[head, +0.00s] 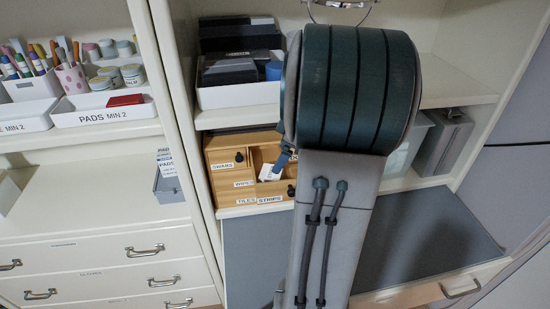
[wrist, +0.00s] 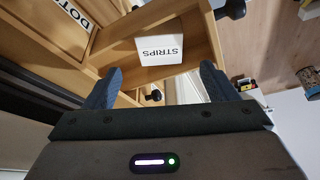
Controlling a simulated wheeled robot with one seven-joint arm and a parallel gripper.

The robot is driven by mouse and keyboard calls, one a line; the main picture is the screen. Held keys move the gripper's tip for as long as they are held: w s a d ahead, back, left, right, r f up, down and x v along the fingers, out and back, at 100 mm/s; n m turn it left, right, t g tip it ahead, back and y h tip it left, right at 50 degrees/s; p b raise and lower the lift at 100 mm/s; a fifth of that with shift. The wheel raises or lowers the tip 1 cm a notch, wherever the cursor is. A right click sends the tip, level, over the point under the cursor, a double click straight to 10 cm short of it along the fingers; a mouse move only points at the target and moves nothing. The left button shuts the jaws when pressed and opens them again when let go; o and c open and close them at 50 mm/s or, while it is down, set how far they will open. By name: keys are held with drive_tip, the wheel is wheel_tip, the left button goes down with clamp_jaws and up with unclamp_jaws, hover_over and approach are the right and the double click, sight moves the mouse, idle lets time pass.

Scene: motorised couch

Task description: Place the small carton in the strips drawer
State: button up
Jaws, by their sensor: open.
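The small white carton (head: 270,173) lies in an open compartment of a wooden drawer unit (head: 222,157). In the wrist view a white block marked STRIPS (wrist: 165,50), apparently this carton, lies inside a wooden drawer ahead of my fingertips. The strips drawer (head: 270,199) carries a STRIPS label in the head view. My gripper (wrist: 158,80) is open, its two blue fingers apart with no object held between them. In the head view a blue finger (head: 284,158) shows beside the carton; my arm hides the rest and the unit's right side.
Other drawers are labelled SWABS, WIPES and TILES. A white tray (head: 238,97) with dark boxes sits on the shelf above. A grey case (head: 443,140) stands right. A PADS tray (head: 100,115) stands left. Black knobs (wrist: 232,9) stick out near my fingers.

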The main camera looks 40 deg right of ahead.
drive_tip(key=s+a+r+m+g+h+p, duration=0.1)
drive_tip(key=s+a+r+m, duration=0.15)
drive_tip(key=a, duration=0.45)
drive_tip(key=s+a+r+m, duration=0.1)
drive_tip(key=a+r, duration=0.2)
drive_tip(key=a, duration=0.3)
drive_tip(key=s+a+f+m+t+h, duration=0.1)
drive_tip(key=s+a+m, duration=0.4)
drive_tip(key=s+a, duration=0.3)
drive_tip(key=shift+s+a+h, duration=0.25)
drive_tip(key=shift+a+h, duration=0.15)
drive_tip(key=shift+a, duration=0.55)
